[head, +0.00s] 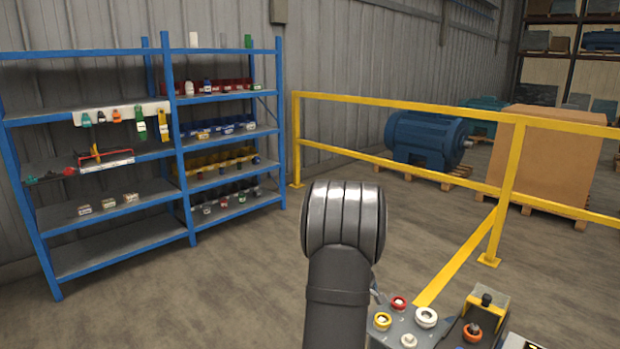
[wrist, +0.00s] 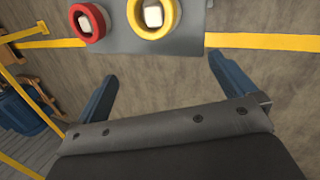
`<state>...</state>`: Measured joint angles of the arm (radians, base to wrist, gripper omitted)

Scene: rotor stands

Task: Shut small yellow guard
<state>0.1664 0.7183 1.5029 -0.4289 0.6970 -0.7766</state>
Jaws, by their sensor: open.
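A small yellow guard (head: 492,302) shows in the head view at the lower right, on a dark unit with a black knob and an orange knob (head: 472,332). It looks raised, but I cannot tell its exact angle. The wrist view does not show the guard. My gripper (wrist: 162,67) is open and empty in the wrist view, its two blue fingers wide apart. It is near a grey panel (wrist: 118,40) that bears a red-ringed button (wrist: 87,22) and a yellow-ringed button (wrist: 152,15). In the head view the gripper itself cannot be made out behind my arm.
In the head view, a white-ringed button (head: 426,317) sits on the panel left of the guard. A yellow railing (head: 400,102) runs behind. Blue shelves (head: 183,160) with small parts stand at the left. The floor between is clear.

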